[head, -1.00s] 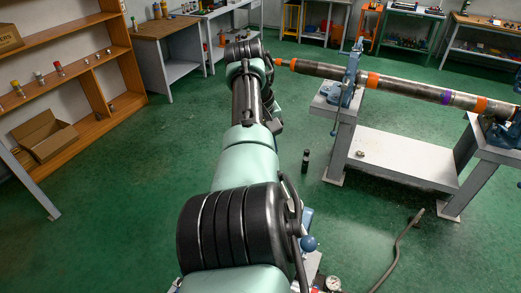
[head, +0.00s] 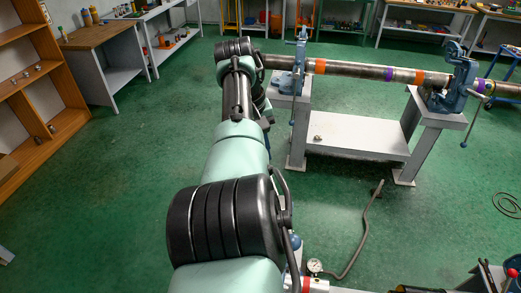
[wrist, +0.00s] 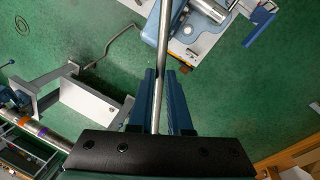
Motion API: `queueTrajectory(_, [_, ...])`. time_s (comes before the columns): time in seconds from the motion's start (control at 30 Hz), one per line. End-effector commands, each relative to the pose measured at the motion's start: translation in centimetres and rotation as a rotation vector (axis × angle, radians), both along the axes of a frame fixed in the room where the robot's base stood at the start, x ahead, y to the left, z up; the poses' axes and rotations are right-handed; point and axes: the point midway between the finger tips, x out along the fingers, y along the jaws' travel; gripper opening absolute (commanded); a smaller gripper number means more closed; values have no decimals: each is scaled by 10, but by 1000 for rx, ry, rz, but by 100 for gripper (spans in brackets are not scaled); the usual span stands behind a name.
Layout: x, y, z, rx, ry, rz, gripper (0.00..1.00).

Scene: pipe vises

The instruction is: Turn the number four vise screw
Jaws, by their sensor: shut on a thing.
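Two blue pipe vises stand on grey benches in the head view: one near the middle (head: 299,62) and one at the right (head: 455,82). A long steel pipe (head: 352,69) with orange and purple bands lies through them. A thin handle (head: 470,128) hangs under the right vise. I can read no vise numbers. In the wrist view, my gripper (wrist: 162,75) has its two blue fingers closed around a bright metal bar (wrist: 165,45). The bar runs up past the picture's top edge; its ends are hidden. My fingers are hidden behind my arm in the head view.
A white lower shelf (head: 350,136) joins the bench legs. A bent hose or rod (head: 365,232) lies on the green floor. Wooden shelves (head: 35,85) and a workbench (head: 95,42) stand at the left. Open floor lies between them and my arm.

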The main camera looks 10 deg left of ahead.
Motion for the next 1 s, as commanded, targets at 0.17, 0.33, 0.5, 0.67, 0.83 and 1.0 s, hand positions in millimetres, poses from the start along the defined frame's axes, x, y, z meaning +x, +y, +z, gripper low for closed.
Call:
queueTrajectory(0.17, [4, -1, 9, -3, -19, -1, 29])
queueTrajectory(0.33, [3, -1, 6, -1, -13, 0, 47])
queueTrajectory(0.5, [2, -1, 5, -2, -8, 0, 47])
queueTrajectory(0.67, [2, 1, 10, 0, -10, 1, 47])
queueTrajectory(0.83, [0, 6, 36, 0, -13, 0, 47])
queueTrajectory(1.0, [-4, 12, 75, 0, -12, 0, 47])
